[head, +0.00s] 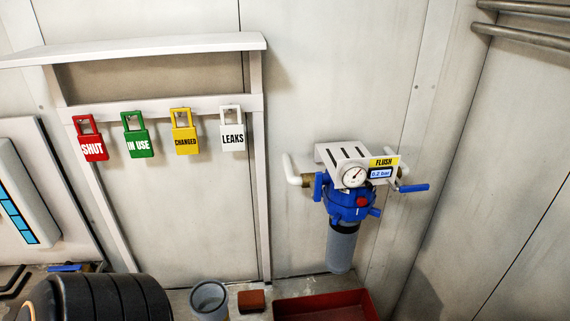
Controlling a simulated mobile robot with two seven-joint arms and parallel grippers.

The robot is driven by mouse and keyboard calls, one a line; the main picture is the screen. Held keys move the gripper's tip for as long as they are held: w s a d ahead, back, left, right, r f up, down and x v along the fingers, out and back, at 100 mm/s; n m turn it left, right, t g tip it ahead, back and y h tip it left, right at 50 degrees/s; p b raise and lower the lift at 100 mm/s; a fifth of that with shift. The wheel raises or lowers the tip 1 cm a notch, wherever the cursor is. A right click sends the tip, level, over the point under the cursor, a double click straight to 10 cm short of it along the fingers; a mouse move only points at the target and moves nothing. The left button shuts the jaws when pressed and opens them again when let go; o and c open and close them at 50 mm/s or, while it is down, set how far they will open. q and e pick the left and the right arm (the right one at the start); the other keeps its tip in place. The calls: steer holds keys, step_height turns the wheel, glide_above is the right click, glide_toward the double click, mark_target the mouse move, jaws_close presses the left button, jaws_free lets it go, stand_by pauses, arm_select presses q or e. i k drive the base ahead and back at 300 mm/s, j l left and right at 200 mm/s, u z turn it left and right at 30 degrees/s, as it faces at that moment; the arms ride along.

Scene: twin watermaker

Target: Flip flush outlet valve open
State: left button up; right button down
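The flush filter unit is on the wall right of centre, with a blue filter head (349,204) above a grey bowl (342,248). A FLUSH label (384,162) and a display reading 0.2 bar (381,173) sit at its upper right, next to a round gauge (354,175). A blue lever (414,188) on the right side sticks out sideways, roughly level. Another blue lever (318,187) on the left side stands upright by the white pipe (292,170). No labels show which lever is the outlet valve. Neither of my grippers is in view.
A red SHUT tag (92,147), green IN USE tag (138,143), yellow CHANGED tag (185,140) and white LEAKS tag (233,138) hang left on a rail. Below are a dark ribbed object (100,298), grey cup (209,300) and red tray (325,303). Pipes (525,37) run upper right.

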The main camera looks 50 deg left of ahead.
mark_target(316, 194)
steer(key=u, duration=1.3)
